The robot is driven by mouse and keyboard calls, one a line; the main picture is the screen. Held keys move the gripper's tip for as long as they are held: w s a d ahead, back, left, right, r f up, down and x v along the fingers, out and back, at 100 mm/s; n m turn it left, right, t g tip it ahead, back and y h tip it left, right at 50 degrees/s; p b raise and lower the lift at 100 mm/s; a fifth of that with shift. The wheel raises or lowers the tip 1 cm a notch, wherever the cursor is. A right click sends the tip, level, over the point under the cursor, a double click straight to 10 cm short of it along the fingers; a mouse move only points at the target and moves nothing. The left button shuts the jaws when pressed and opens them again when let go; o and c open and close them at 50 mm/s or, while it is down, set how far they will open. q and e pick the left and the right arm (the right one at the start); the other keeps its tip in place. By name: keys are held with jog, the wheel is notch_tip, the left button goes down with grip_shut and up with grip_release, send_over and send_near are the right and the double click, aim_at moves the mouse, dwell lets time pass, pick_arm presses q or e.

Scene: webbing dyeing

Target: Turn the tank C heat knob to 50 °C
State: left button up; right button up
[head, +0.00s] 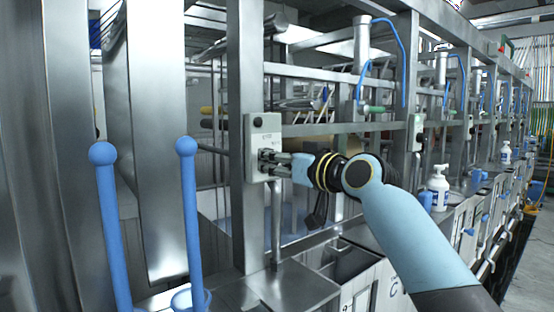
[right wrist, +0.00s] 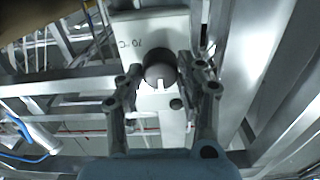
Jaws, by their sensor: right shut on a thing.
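The heat control box (head: 262,135) is a light grey box on a steel post in the head view, and its face fills the upper middle of the right wrist view (right wrist: 140,24). A round dark heat knob (right wrist: 160,67) sits on it, with a pale pointer mark at its lower edge and a "70 °C" marking beside it. My right gripper (head: 268,161) reaches the box from the right; in the right wrist view its two fingers (right wrist: 160,75) stand either side of the knob, shut on it. In the head view the fingers largely hide the knob. My left gripper is out of view.
Steel posts and rails frame the tanks. Two blue-knobbed levers (head: 103,155) (head: 187,147) stand at the front left. A white pump bottle (head: 438,188) stands right of my arm. A panel marked C (head: 394,282) is below. A similar box (head: 415,133) is farther along.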

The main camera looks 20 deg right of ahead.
jog(key=m+p, duration=0.6)
jog(key=m, duration=0.5)
jog(key=shift+r+p, duration=0.1)
jog(key=shift+p, duration=0.25)
dwell(0.5)
jog(key=o, duration=1.2)
jog(key=shift+c, duration=0.2)
